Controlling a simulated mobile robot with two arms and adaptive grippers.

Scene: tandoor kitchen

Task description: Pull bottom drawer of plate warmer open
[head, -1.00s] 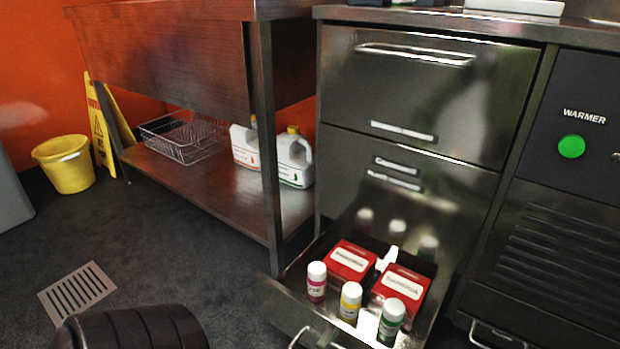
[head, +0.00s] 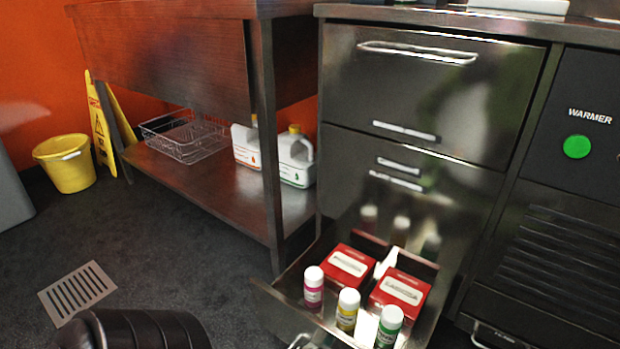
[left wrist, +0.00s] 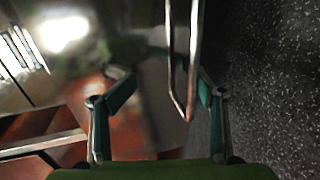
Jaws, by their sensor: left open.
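The steel drawer cabinet (head: 410,100) stands beside a panel marked WARMER (head: 590,90). Its bottom drawer (head: 275,301) is pulled out and holds two red boxes (head: 348,264) and three small bottles with white caps (head: 347,310). The drawer's handle (head: 298,341) is cut off at the bottom of the head view. In the left wrist view, my left gripper (left wrist: 158,72) is open, with a metal handle bar (left wrist: 181,90) between its fingers; contact cannot be told. My left gripper is outside the head view. My right gripper is in neither view.
A steel table (head: 190,190) with a lower shelf stands left of the cabinet, with white jugs (head: 295,158) and a wire basket (head: 183,137) on it. A yellow bucket (head: 66,165) and a floor sign (head: 100,125) are farther left.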

